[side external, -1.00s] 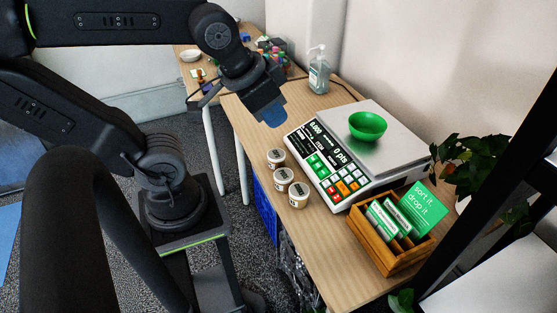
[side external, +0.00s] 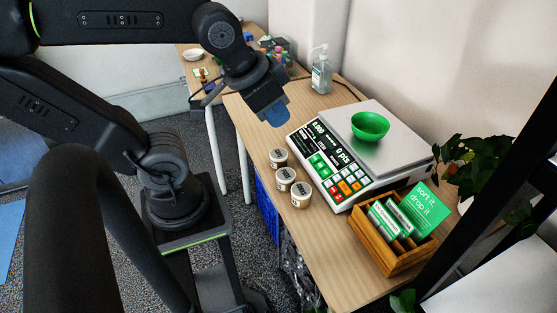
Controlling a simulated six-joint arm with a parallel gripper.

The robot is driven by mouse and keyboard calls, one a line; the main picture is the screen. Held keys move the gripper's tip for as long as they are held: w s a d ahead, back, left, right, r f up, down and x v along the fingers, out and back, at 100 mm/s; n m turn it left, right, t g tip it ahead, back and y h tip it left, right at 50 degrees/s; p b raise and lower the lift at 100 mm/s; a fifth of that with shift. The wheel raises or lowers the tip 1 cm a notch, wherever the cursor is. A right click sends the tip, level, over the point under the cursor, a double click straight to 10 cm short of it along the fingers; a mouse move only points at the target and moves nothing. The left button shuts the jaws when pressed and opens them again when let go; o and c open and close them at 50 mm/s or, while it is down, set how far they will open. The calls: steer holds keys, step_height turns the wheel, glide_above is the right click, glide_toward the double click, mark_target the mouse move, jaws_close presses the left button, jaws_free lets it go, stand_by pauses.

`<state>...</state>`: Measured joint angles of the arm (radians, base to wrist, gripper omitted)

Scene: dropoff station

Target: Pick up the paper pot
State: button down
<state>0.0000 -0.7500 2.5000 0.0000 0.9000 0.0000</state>
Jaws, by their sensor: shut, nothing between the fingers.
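A scale (side external: 345,155) with a green bowl (side external: 369,126) on its plate stands right of the pots. A wooden box (side external: 388,258) with green packs and a sign stands at front right. A pump bottle (side external: 321,70) is at the back. The table's left edge is close to the pots.

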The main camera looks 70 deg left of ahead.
steer(key=shift+c, duration=0.9)
jaws_free()
steer(key=m+g, duration=0.6)
steer(key=m, duration=0.9)
glide_above(279, 154)
step_height(279, 154, down, 22)
step_height(279, 154, down, 14)
steer(key=shift+r, duration=0.25)
